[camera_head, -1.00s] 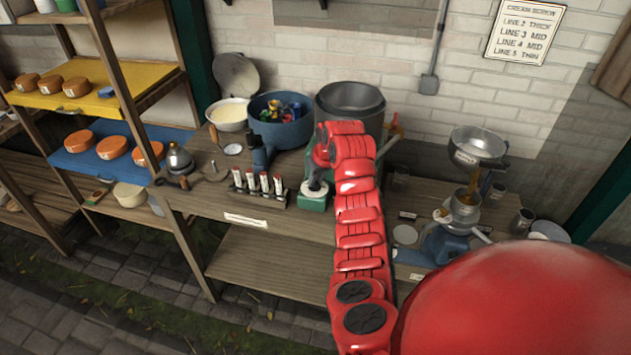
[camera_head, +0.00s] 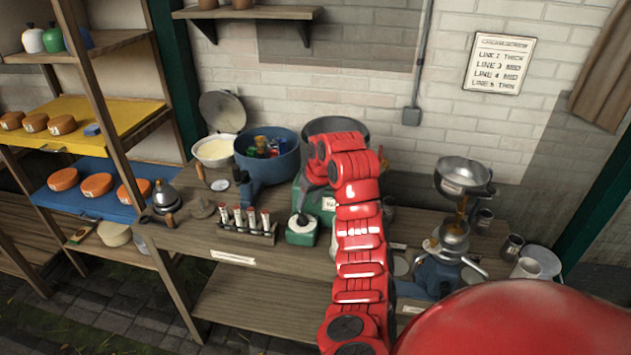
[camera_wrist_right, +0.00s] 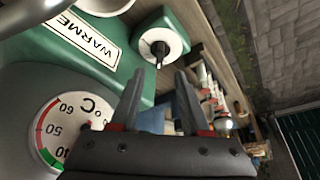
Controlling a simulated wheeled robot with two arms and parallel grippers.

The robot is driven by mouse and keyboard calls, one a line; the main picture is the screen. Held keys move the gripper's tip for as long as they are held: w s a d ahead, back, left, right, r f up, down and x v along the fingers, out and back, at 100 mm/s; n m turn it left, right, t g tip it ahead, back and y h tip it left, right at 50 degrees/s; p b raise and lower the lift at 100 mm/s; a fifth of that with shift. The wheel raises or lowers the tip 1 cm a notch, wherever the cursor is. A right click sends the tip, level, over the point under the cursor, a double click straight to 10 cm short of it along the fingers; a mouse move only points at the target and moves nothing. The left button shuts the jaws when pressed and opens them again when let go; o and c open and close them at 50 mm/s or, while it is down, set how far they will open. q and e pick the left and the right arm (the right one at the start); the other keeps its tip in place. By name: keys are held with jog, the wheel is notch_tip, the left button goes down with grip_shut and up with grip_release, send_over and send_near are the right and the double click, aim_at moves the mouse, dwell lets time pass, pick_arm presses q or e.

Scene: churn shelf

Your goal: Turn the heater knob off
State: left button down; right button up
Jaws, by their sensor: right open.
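The heater is a green box with a white label, partly hidden behind my right arm in the head view (camera_head: 327,203). Its label reads "WARME..." in the right wrist view (camera_wrist_right: 88,38). The knob is a white round plate with a dark centre (camera_wrist_right: 162,42), on a small green block; it also shows in the head view (camera_head: 301,225). My right gripper (camera_wrist_right: 160,72) is open and empty, its fingertips pointing at the knob, one to each side of its dark centre. I cannot tell whether they touch it. My left gripper is not in view.
A temperature dial (camera_wrist_right: 75,128) sits beside the fingers. A rack of red-and-white vials (camera_head: 246,222) stands left of the knob. A blue pot (camera_head: 268,165) and a steel pot (camera_head: 337,127) stand behind. A separator with a steel bowl (camera_head: 463,180) stands to the right.

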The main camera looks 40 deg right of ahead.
jog(key=p+v, duration=0.6)
jog(key=v, duration=0.3)
jog(key=shift+r, duration=0.2)
jog(key=shift+s, duration=0.1)
jog(key=shift+f, duration=0.1)
